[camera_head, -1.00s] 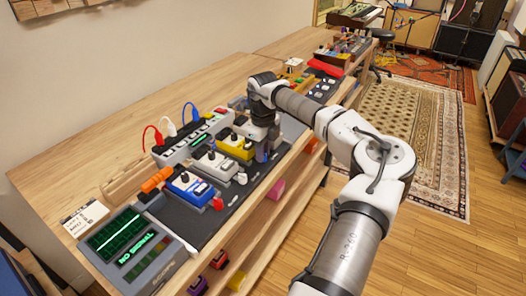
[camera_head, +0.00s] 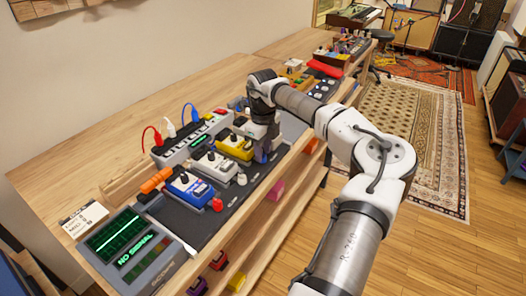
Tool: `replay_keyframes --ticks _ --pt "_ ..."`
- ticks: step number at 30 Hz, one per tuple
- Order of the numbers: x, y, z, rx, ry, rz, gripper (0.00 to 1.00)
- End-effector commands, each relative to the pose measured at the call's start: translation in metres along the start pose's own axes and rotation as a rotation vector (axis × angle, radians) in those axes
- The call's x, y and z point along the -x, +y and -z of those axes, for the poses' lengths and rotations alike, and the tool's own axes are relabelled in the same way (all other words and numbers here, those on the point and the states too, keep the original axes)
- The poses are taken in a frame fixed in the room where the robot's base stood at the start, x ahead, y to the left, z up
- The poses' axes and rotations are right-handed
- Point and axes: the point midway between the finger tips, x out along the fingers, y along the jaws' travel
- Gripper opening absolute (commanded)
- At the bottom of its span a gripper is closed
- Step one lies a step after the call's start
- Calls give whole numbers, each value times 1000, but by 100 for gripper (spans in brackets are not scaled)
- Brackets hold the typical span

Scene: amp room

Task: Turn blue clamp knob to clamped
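My gripper (camera_head: 266,147) points down over the row of pedals on the bench, just right of the yellow pedal (camera_head: 235,145). A small bluish part shows at its lower end, but I cannot tell whether it is the clamp knob or part of the gripper. The fingers are too small and dark to tell whether they are open or shut. A blue item (camera_head: 238,103) lies behind the pedals, left of my wrist; I cannot tell what it is. No blue clamp knob can be made out with certainty.
A white pedal (camera_head: 214,166) and a blue pedal (camera_head: 190,187) stand left of the yellow one. Behind them is a power strip (camera_head: 190,140) with red, white and blue plugs. A "NO SIGNAL" scope (camera_head: 128,250) stands front left. The wooden bench top (camera_head: 105,140) is clear behind.

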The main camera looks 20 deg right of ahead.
Motion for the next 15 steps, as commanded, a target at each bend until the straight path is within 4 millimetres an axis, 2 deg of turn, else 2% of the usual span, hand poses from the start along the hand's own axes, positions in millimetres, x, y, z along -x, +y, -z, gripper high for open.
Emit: replay_keyframes --ticks 15 --pt "107 0 0 -2 -2 3 31"
